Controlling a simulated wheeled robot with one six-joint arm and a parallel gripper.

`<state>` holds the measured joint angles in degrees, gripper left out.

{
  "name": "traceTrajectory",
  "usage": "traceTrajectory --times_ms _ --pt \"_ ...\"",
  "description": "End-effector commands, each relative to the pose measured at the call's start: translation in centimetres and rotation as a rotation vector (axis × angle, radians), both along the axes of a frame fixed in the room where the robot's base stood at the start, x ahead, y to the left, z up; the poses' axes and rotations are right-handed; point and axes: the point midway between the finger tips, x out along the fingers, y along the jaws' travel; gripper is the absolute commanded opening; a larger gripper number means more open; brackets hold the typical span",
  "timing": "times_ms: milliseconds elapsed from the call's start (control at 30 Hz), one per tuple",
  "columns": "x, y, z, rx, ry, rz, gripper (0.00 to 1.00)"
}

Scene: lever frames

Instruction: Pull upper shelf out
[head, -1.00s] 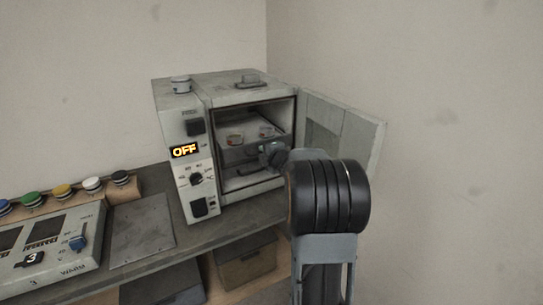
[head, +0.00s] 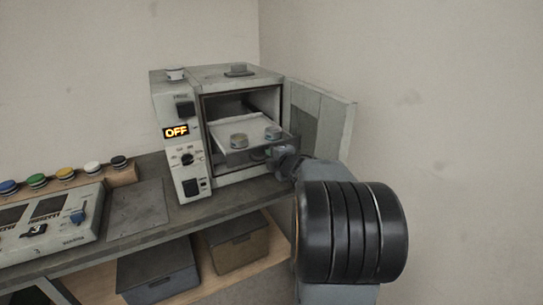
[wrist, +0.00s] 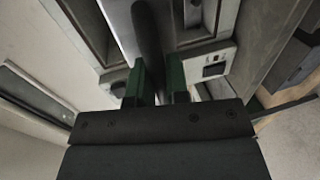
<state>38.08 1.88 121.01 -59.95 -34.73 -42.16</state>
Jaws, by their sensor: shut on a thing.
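The upper shelf (head: 254,130) is a pale tray sticking partly out of the front of the open grey oven-like cabinet (head: 236,78). My gripper (head: 270,156) is at the shelf's front edge, mostly hidden behind my own wrist. In the wrist view my gripper's green fingers (wrist: 156,78) are shut on a dark bar (wrist: 148,35), which appears to be the shelf's front handle.
The cabinet door (head: 325,115) stands open to the right, close to my arm. A control panel (head: 45,222) with coloured buttons is at the left of the bench. Boxes, one grey (head: 157,275) and one brown (head: 240,244), sit below.

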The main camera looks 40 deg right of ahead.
Motion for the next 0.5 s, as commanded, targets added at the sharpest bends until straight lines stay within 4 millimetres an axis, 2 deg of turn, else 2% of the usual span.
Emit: traceTrajectory --times_ms 367,400,500 --pt "-0.09 0.01 -0.12 0.0 0.002 0.001 0.0" --pt "-0.09 0.01 -0.12 0.0 0.002 0.001 0.19" --pt "-0.09 -0.02 -0.09 0.0 0.002 0.0 0.29"
